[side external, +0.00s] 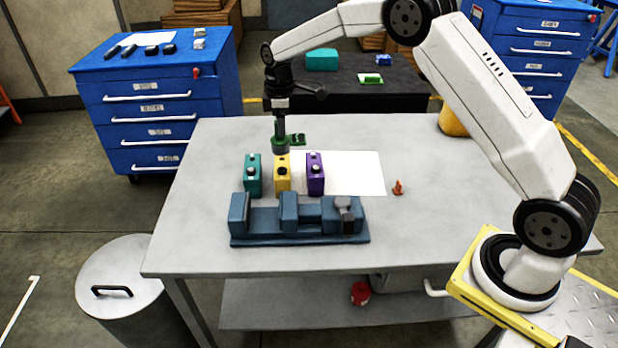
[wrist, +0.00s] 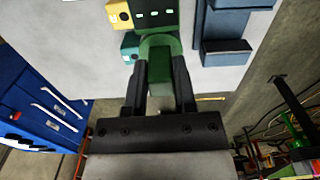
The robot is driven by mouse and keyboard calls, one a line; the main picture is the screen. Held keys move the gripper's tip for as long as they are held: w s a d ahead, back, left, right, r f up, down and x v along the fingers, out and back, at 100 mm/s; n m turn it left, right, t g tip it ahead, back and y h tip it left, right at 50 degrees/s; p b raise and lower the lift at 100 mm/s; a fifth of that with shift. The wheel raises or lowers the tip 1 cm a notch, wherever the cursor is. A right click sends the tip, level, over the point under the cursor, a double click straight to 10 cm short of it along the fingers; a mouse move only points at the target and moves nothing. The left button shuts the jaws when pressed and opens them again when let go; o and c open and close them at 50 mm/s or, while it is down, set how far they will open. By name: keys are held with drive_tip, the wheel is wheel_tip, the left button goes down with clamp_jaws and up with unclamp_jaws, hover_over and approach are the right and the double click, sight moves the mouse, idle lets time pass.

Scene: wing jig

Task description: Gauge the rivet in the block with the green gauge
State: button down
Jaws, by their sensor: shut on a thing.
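My gripper (side external: 279,133) is above the far side of the row of blocks on the table. It is shut on the green gauge (side external: 297,140), which it holds upright near the yellow block (side external: 283,178). In the wrist view the green gauge (wrist: 160,68) sits between both fingers (wrist: 160,88). A teal block (side external: 252,176) stands left of the yellow one and a purple block (side external: 315,176) right of it. Small metallic rivet heads show on the teal and purple blocks; the yellow block's top has a dark spot. I cannot tell whether the gauge touches a block.
A blue vise-like jig (side external: 290,228) lies in front of the blocks. A white sheet (side external: 355,174) lies to their right, with a small orange piece (side external: 398,187) beyond it. The left part of the table (side external: 190,220) is clear. Blue drawer cabinets (side external: 150,110) stand behind.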

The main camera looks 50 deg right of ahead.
sight(282, 138)
drive_tip(key=shift+f, duration=2.35)
drive_tip(key=shift+f, duration=0.8)
drive_tip(key=shift+f, duration=0.35)
drive_tip(key=shift+f, duration=0.25)
drive_tip(key=shift+r, duration=0.1)
drive_tip(key=shift+r, duration=2.45)
